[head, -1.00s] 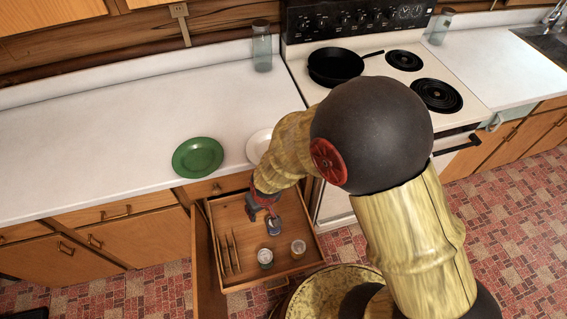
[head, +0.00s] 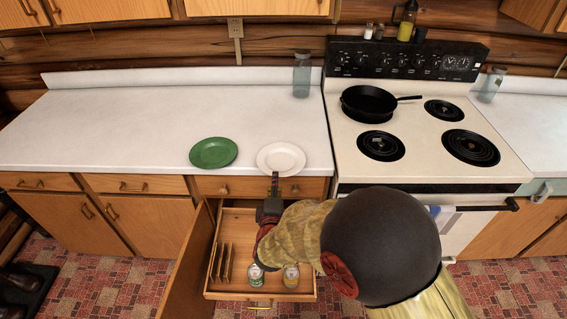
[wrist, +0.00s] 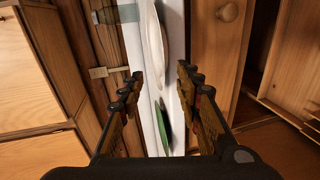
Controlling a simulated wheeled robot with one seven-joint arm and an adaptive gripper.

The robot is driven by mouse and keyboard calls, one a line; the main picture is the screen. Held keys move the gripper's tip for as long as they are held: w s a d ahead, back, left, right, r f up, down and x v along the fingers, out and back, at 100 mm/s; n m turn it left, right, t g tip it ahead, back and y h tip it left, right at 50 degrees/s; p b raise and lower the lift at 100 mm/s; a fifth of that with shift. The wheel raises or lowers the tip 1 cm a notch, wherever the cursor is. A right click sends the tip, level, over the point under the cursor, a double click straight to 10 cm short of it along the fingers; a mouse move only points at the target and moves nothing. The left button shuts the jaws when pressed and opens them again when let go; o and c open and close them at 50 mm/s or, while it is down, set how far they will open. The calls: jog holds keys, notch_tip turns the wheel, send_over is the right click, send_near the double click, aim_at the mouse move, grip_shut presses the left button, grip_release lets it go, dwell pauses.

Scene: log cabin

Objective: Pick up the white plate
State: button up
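The white plate (head: 281,158) lies flat on the white counter near its front edge, right of the green plate (head: 213,153). My gripper (head: 275,181) is just in front of the white plate at the counter's front edge, above the open drawer. In the wrist view, the gripper's two fingers (wrist: 160,80) are spread apart with nothing held. The white plate (wrist: 153,40) shows edge-on beyond the fingertips, with the green plate (wrist: 163,125) below it in that view. I cannot tell whether a fingertip touches the plate.
The open drawer (head: 232,294) holds cans and thin upright pieces below my gripper. An open cabinet door (head: 190,270) stands left of it. The stove (head: 425,170) with a black pan (head: 368,102) is at the right. A glass jar (head: 301,76) stands at the counter's back.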

jog(key=b, duration=0.3)
send_near(281, 161)
jog(key=w+f, duration=0.1)
jog(key=w+a+f, duration=0.1)
jog(key=w, duration=0.1)
jog(key=shift+w+a+f, duration=0.1)
jog(key=shift+a+f, duration=0.1)
jog(key=shift+w+b, duration=0.3)
jog(key=shift+w, duration=0.1)
jog(key=shift+r, duration=0.1)
jog(key=c, duration=0.3)
grip_shut()
